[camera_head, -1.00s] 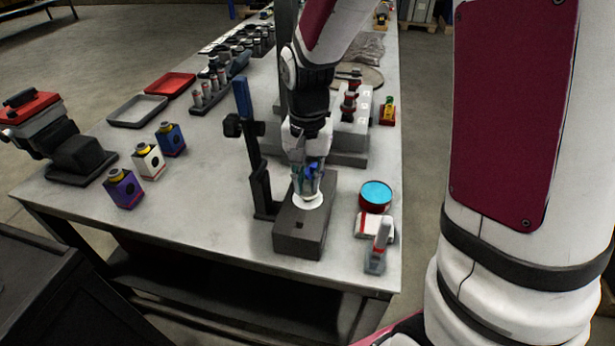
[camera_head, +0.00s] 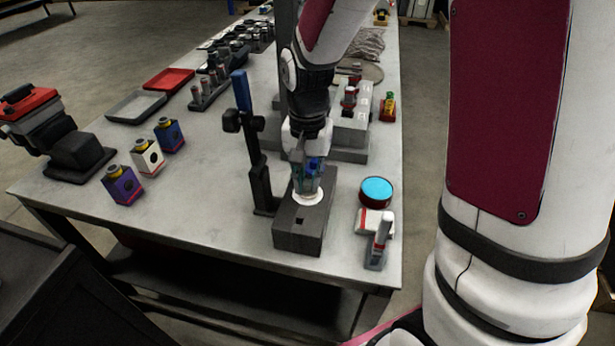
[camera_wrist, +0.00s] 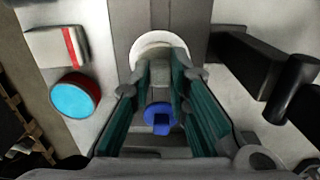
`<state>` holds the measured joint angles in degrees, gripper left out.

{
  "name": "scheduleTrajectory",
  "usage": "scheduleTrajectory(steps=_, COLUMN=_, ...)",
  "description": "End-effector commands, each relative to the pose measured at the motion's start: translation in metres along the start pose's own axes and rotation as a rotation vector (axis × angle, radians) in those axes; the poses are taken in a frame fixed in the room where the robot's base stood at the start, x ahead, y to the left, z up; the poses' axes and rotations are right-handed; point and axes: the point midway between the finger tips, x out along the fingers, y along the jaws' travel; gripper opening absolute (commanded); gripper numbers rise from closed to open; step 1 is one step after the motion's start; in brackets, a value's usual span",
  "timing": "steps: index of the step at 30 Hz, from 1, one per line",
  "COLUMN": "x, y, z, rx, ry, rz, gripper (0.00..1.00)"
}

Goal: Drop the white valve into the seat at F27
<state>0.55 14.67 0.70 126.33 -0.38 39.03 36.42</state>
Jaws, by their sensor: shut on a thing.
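The white valve shows as a pale round head (camera_head: 307,198) at the far end of the dark grey block (camera_head: 298,238) on the bench. In the wrist view the white head (camera_wrist: 150,41) lies beyond my fingertips, and a grey stem with a blue end (camera_wrist: 160,120) runs back between the fingers. My gripper (camera_head: 308,178) points down over the block, shut on the valve's stem. In the wrist view its green-lined fingers (camera_wrist: 162,80) flank the stem. The head hides what lies beneath it, so I cannot tell whether it is seated. No F27 marking is readable.
A black stand with a blue top (camera_head: 250,150) rises close left of the block. A blue-topped round tin (camera_head: 377,191) and a grey-and-white tool (camera_head: 377,240) lie to its right. Several small coloured bottles (camera_head: 148,158) stand left.

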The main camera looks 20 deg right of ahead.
Motion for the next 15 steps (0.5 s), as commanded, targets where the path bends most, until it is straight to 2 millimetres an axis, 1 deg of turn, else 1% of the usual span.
scheduleTrajectory(steps=15, x=0.0039, y=0.0002, z=0.0003, rx=0.0, ry=0.0, rz=0.0, gripper=0.0)
